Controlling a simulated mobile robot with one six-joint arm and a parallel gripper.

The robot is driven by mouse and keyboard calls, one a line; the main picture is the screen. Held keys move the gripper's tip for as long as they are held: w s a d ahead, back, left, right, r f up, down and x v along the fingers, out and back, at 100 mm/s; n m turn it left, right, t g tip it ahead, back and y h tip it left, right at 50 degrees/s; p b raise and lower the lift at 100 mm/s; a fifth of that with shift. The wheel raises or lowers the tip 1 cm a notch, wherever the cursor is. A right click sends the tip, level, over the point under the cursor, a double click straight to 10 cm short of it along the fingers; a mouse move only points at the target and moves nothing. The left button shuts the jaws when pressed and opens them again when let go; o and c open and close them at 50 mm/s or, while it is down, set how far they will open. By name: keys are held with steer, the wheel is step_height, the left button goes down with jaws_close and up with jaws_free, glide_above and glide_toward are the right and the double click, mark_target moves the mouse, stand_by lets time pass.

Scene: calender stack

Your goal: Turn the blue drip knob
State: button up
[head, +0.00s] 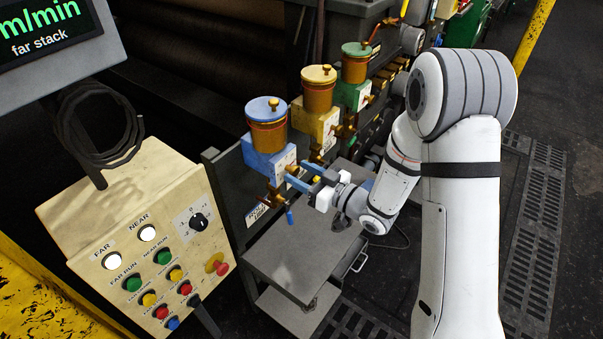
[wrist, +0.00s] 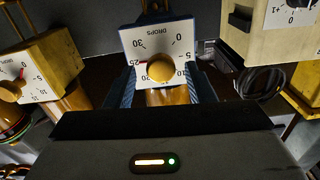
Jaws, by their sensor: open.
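The blue oiler (head: 268,136) is the nearest of three on the machine, with a blue lid and a blue block. Its white DROPS dial (wrist: 178,45) is upside down in the wrist view. The round brass drip knob (wrist: 159,68) sits at the dial's centre. A red mark left of the knob is near 25. My gripper (head: 297,178) is at the front of the blue oiler. It is open, with a blue finger on each side of the knob in the wrist view. I see no finger touching the knob.
A yellow oiler (head: 318,110) and a green oiler (head: 355,75) stand behind the blue one. A control panel (head: 150,240) with buttons is at left. A grey cart (head: 290,262) stands below the gripper. Brass fittings (head: 272,198) hang beside the block.

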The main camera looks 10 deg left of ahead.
steer(key=b+v, duration=0.2)
steer(key=v, duration=0.5)
steer(key=shift+d, duration=0.35)
steer(key=w+d+r+m+t+h, duration=0.2)
steer(key=d+r+m+h, duration=0.1)
steer(key=d+h, duration=0.5)
steer(key=w+d+r+m+t+h, duration=0.2)
steer(key=d+m+h, duration=0.3)
steer(key=d, duration=0.4)
steer(key=s+d+r+m+g+h, duration=0.1)
steer(key=s+g, duration=0.3)
steer(key=s, duration=0.6)
steer(key=s+d+r+m+g+h, duration=0.2)
steer(key=s+d+r+m+g, duration=0.1)
steer(key=s, duration=0.8)
steer(key=shift+d+r+m+g+h, duration=0.2)
steer(key=shift+d+m+g+h, duration=0.1)
steer(key=shift+d+m+g, duration=0.15)
